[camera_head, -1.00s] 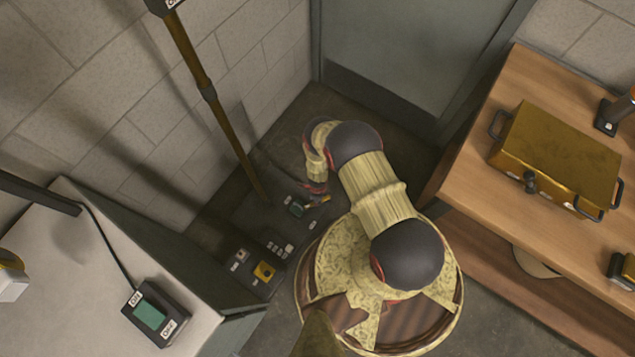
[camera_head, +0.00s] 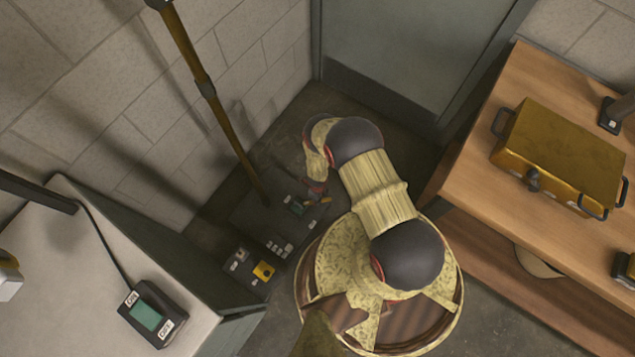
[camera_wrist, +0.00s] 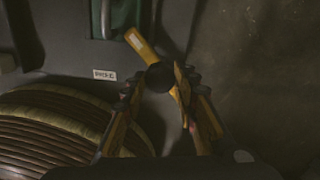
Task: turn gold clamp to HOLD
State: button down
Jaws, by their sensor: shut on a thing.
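The gold clamp (camera_wrist: 138,42) shows in the wrist view as a slanted yellow-gold lever beside a green part, with a dark round knob (camera_wrist: 160,77) at its near end. My gripper (camera_wrist: 158,86) has its two fingers on either side of this knob and is shut on it. In the head view my gripper (camera_head: 316,188) reaches down to the dark base plate (camera_head: 250,215) on the floor, where my arm partly hides the clamp. A small white label (camera_wrist: 104,74) lies left of the knob; I cannot read it surely.
A brown pole (camera_head: 207,92) rises from the plate near the block wall. A yellow-marked control (camera_head: 263,271) sits at the plate's front. A pale table (camera_head: 60,290) with an ON/OFF switch (camera_head: 152,314) stands left; a wooden bench (camera_head: 470,165) with a gold case (camera_head: 560,150) stands right.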

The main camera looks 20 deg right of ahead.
jog(key=c, duration=1.4)
grip_release()
jog(key=shift+r, duration=0.15)
jog(key=shift+r, duration=5.85)
